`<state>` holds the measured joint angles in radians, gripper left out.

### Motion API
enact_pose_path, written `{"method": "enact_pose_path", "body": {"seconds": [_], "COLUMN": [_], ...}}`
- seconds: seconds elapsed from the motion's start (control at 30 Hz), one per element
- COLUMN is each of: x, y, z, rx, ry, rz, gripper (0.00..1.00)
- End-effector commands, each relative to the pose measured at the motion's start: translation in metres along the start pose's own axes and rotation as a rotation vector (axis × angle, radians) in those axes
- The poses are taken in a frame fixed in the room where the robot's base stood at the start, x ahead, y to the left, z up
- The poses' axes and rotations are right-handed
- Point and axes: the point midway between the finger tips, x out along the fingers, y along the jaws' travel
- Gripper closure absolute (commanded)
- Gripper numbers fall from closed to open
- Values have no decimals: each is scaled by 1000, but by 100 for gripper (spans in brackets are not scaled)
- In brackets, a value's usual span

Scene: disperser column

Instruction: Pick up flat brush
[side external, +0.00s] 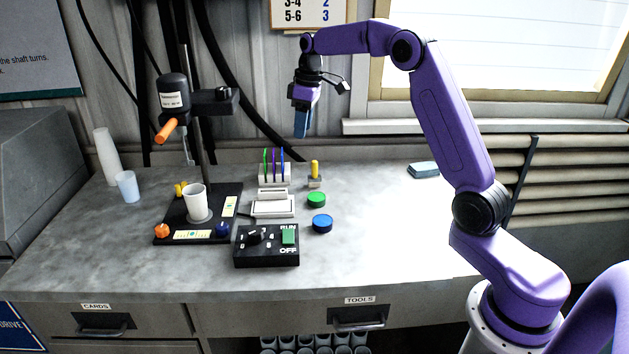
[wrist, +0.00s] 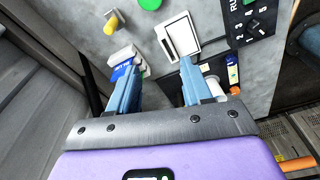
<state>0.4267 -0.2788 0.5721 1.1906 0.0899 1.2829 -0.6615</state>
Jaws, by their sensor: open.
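A yellow-handled piece (side external: 315,169) stands upright in a small grey block on the bench. It may be the flat brush; its lower end is hidden. It also shows at the top left of the wrist view (wrist: 112,21). Left of it, a white rack (side external: 274,182) holds thin green, purple and blue upright pieces. The rack also shows beside my left finger in the wrist view (wrist: 122,55), partly hidden. My gripper (side external: 302,134) hangs above the back of the bench, pointing down, apart from everything. In the wrist view its blue fingers (wrist: 158,72) are spread with nothing between them.
A disperser (side external: 174,92) with an orange handle stands at left over a white cup (side external: 195,201). A black switch box (side external: 266,246), green disc (side external: 316,199), blue disc (side external: 322,223) and white tray (side external: 273,208) lie near the middle. The right side of the bench is mostly clear.

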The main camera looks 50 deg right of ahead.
Motion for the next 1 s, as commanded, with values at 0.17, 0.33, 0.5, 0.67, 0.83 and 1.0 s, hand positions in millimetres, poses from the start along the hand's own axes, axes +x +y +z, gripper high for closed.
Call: {"method": "enact_pose_path", "body": {"seconds": [0.17, 0.33, 0.5, 0.67, 0.83, 1.0], "x": [3, 4, 16, 45, 77, 106], "y": [63, 90, 95, 95, 96, 96], "z": [17, 30, 32, 32, 31, 31], "rx": [66, 93, 98, 97, 97, 97], "ry": [13, 21, 20, 18, 18, 18], "rz": [15, 23, 23, 21, 21, 22], "gripper": [51, 51, 51, 51, 51, 51]}}
